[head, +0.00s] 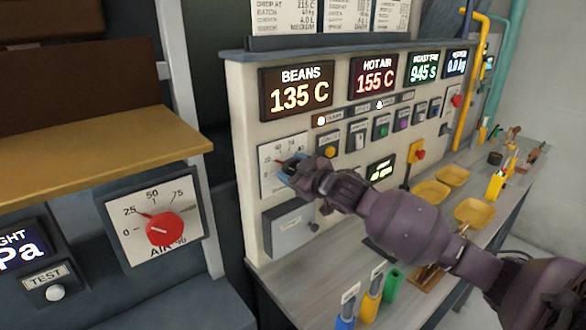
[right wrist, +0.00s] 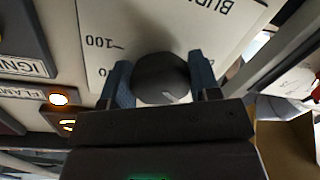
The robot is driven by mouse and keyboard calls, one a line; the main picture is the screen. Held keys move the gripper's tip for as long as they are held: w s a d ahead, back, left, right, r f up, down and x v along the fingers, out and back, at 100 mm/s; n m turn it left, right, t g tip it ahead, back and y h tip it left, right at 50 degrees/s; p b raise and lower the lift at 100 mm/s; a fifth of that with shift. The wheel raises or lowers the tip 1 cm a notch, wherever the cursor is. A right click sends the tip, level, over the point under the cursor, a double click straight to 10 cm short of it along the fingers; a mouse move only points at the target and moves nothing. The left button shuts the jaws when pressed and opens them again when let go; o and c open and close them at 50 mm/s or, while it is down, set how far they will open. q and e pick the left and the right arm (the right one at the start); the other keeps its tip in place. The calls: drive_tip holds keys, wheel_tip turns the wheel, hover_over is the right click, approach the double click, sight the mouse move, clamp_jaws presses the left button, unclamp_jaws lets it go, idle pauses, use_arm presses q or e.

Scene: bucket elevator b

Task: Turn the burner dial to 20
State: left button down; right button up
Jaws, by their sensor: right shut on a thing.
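The burner dial's white scale plate (head: 268,183) is on the upright control panel, below the BEANS display. My right gripper (head: 296,173) is at this plate and hides most of the knob in the head view. In the right wrist view, the dark round knob (right wrist: 160,72) sits between the two blue fingers, which are shut on it from both sides. The scale plate (right wrist: 105,22) looks upside down there, with a 100 mark beside the knob. A small red mark shows left of the gripper in the head view; the exact reading is unclear. My left gripper is not in view.
A red AIR % dial (head: 172,229) is on a separate panel at the left. Displays, switches and knobs fill the panel right of my gripper. The bench below holds yellow trays (head: 430,192) and coloured holders (head: 370,302). A grey box (head: 287,228) is just below the plate.

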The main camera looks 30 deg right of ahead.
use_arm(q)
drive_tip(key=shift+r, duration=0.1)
use_arm(e)
drive_tip(key=shift+n, duration=0.5)
drive_tip(key=o, duration=0.9)
use_arm(q)
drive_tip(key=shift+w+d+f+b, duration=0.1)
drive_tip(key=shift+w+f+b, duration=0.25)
drive_tip(key=shift+b, duration=0.5)
use_arm(e)
drive_tip(key=s, duration=0.3)
drive_tip(key=s+d, duration=0.1)
drive_tip(key=s, duration=0.6)
drive_tip(key=shift+s+d+r, duration=0.35)
